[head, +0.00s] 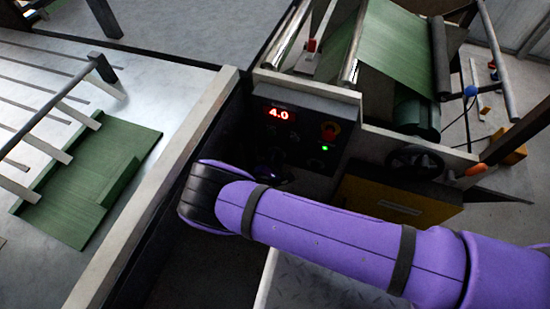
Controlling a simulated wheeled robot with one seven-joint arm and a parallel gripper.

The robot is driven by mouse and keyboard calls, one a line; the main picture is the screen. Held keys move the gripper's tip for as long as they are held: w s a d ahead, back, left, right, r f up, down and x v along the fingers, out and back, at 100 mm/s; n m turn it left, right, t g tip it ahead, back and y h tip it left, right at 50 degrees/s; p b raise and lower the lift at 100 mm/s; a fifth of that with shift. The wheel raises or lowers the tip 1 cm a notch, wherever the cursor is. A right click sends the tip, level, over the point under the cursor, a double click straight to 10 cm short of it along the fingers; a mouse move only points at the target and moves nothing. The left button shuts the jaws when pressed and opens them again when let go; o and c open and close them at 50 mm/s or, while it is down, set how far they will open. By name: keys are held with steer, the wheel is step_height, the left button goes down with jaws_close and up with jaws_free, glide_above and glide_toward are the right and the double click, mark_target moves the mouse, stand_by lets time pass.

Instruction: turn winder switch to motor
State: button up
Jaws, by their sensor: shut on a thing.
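The dark control panel (300,137) is at the middle of the head view, with a red display (279,114) reading 4.0. It also has a red stop button (330,131) on a yellow base and a lit green lamp (324,148). My purple arm comes in from the right and bends at a black wrist joint in front of the panel's lower left. My gripper (272,178) shows only as a small dark part above the arm, against the lower panel. It is shut on what appears to be the winder switch. The switch and its pointer are hidden, so its setting cannot be read.
A black handwheel (415,161) and a yellow box (395,203) are right of the panel. A green web (400,45) runs over rollers above. A pale rail (150,190) borders the left side, with a green sack piece (90,180) on the metal table beyond.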

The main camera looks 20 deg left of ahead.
steer(key=shift+s+f, duration=0.1)
stand_by(0.4)
steer(key=o, duration=0.6)
steer(key=shift+c, duration=0.2)
steer(key=s, duration=1)
steer(key=shift+s+a, duration=0.35)
steer(key=shift+a, duration=0.1)
steer(key=shift+s, duration=0.1)
